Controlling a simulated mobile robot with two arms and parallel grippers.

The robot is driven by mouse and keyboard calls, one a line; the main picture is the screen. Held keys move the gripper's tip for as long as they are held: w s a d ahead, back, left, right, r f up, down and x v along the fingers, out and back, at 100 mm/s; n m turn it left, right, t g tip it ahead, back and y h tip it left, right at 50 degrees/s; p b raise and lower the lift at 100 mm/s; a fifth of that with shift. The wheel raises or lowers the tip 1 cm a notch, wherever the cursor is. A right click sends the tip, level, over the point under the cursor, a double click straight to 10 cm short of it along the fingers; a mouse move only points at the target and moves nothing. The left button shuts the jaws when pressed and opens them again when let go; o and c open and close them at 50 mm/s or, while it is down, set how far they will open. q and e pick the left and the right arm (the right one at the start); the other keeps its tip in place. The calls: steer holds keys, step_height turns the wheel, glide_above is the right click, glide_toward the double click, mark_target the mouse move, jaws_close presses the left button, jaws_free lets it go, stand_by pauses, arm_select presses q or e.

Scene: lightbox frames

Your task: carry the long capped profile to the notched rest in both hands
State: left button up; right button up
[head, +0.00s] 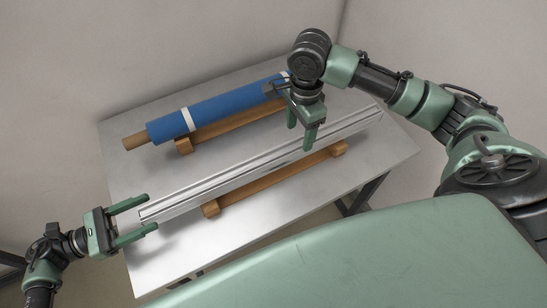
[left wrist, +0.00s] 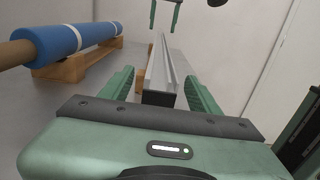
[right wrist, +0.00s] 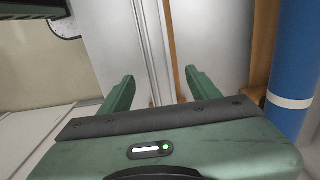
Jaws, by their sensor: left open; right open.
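The long profile (head: 235,180) is a pale grey metal bar with lengthwise grooves, running diagonally across the table. Its near end has a dark cap (left wrist: 158,98). A wooden rest (head: 275,180) with end blocks shows along and below the profile; I cannot tell whether they touch. My left gripper (head: 151,212) is open at the profile's left end, with a finger on each side of the capped end in the left wrist view. My right gripper (head: 301,134) is open above the profile's right half. In the right wrist view the profile (right wrist: 152,45) appears between its fingers.
A blue roll (head: 220,106) with white bands and a brown core lies on a second wooden rest (head: 235,124) farther back. The metal table (head: 120,175) is bare at its left and front. Pale walls stand behind.

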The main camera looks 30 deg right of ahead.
mark_target(162, 204)
arm_select(q)
steer(key=shift+d, duration=2.8)
arm_select(e)
steer(key=shift+f, duration=2.8)
arm_select(q)
steer(key=shift+c, duration=0.3)
arm_select(e)
steer(key=shift+c, duration=0.3)
arm_select(q)
jaws_close()
arm_select(e)
jaws_close()
arm_select(q)
steer(key=shift+r, duration=0.1)
arm_select(e)
steer(key=shift+d+r, duration=0.1)
